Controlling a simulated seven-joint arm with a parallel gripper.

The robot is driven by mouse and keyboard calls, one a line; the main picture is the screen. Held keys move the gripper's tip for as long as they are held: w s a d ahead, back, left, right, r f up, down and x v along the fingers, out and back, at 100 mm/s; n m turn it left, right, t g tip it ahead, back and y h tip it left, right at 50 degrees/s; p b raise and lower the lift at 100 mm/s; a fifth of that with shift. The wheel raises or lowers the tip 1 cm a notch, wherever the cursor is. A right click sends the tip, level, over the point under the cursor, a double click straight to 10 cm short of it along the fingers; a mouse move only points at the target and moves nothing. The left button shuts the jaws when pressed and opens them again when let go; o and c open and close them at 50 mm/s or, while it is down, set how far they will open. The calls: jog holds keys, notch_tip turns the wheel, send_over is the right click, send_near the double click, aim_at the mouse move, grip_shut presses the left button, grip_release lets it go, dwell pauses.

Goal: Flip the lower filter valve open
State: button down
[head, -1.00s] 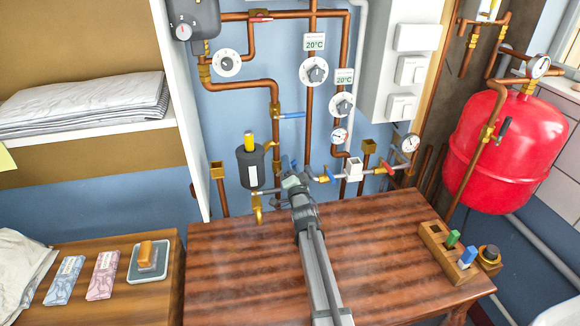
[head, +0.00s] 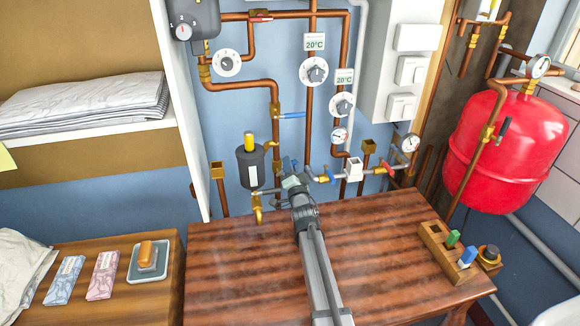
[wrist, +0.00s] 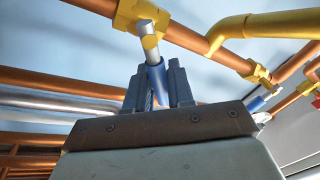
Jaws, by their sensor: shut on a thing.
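The dark filter canister (head: 250,167) with a yellow top hangs beside the copper pipe on the wall. The upper filter valve has a blue handle (head: 292,115) pointing right, across the vertical pipe. The lower filter valve's blue handle (head: 288,164) shows just above my gripper (head: 289,181), partly hidden by it. In the wrist view, its brass body (wrist: 140,13) sits on a copper pipe, with a silver stem and blue sleeve (wrist: 156,76) coming down between the fingers of my gripper (wrist: 158,88). The fingers are shut on the blue sleeve.
A wooden table (head: 240,270) spreads below my arm. A yellow pipe (wrist: 270,24) passes near the handle. A red tank (head: 480,150) stands at the right.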

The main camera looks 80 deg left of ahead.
jog(key=shift+n, duration=0.3)
jog(key=n, duration=0.1)
jog(key=s+r+n+g, duration=0.1)
jog(key=n, duration=0.1)
jog(key=n+g, duration=0.1)
jog(key=n, duration=0.1)
jog(key=shift+s+r, duration=0.2)
jog(key=shift+s, duration=0.05)
jog(key=shift+s+r+n+g+h, duration=0.1)
jog(key=shift+s+n+g+h, duration=0.25)
jog(key=shift+n, duration=0.85)
jog(key=shift+s+r+n+g+h, duration=0.1)
jog(key=shift+s+n+g+h, duration=0.25)
jog(key=shift+n, duration=0.85)
jog(key=shift+s+r+n+g+h, duration=0.15)
jog(key=shift+s+n, duration=0.3)
jog(key=shift+n, duration=0.75)
jog(key=shift+f, duration=0.1)
jog(key=c, duration=1.1)
grip_release()
